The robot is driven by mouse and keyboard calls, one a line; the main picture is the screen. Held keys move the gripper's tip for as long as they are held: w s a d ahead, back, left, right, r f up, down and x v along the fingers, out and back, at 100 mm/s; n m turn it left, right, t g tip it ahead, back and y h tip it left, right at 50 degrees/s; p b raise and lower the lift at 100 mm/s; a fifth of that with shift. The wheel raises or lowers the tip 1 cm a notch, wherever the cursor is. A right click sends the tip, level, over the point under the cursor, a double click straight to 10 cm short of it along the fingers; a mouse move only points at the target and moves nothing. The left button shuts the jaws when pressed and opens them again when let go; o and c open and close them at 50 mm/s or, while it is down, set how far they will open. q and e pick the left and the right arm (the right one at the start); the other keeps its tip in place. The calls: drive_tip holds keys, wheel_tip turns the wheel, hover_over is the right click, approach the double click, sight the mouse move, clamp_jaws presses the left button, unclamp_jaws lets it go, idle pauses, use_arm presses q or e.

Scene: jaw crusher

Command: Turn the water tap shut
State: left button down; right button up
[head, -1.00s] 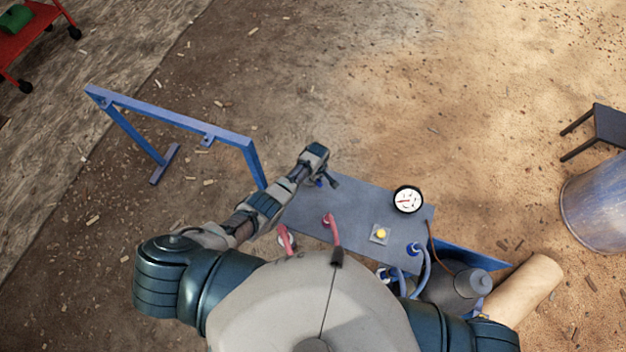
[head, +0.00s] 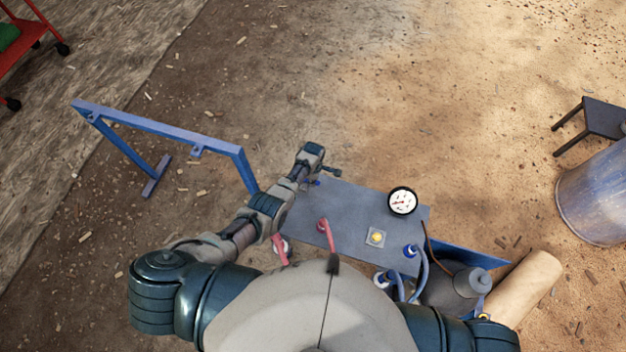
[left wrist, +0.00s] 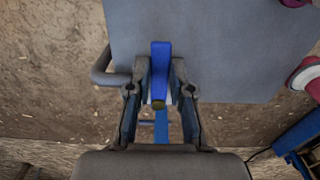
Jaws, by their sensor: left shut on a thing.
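The water tap has a blue lever handle (left wrist: 161,60), seen in the left wrist view at the edge of a grey panel. My left gripper (left wrist: 160,80) is shut on this handle, with one dark finger on each side of it. In the head view the left gripper (head: 325,172) is at the panel's far left corner. Only a small blue bit of the tap (head: 314,183) shows there, and the hand hides much of it. My right gripper is not in view.
A blue frame (head: 165,128) stands at left. A barrel (head: 598,200) and a dark stool (head: 603,115) stand at right.

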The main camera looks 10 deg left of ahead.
use_arm(q)
drive_tip(key=shift+w+r, duration=0.1)
drive_tip(key=shift+w, duration=0.05)
drive_tip(key=c, duration=1)
unclamp_jaws()
drive_tip(key=shift+c, duration=0.2)
wheel_tip(320, 180, up, 12)
